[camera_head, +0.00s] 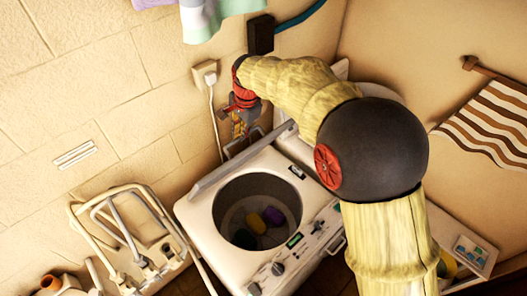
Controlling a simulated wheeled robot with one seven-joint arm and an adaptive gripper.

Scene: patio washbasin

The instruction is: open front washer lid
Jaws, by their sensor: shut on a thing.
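The front washer (190,217) is a white top-loading machine at the bottom middle. Its round drum is uncovered and holds several coloured pieces of laundry. Its lid (215,178) shows nearly edge-on as a grey-white strip along the wall-side edge and stands raised from the opening. My gripper (241,142) reaches down from above at the lid's upper edge, near its middle, and is shut on it. The fingertips are small and partly hidden, so the exact contact is unclear.
My arm hides part of another white appliance (297,150) on the right. A wall outlet with a cord (206,75) is left of my gripper. A metal rack (125,225) stands left of the washer. A striped towel (490,125) hangs at right; cloths (215,15) hang above.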

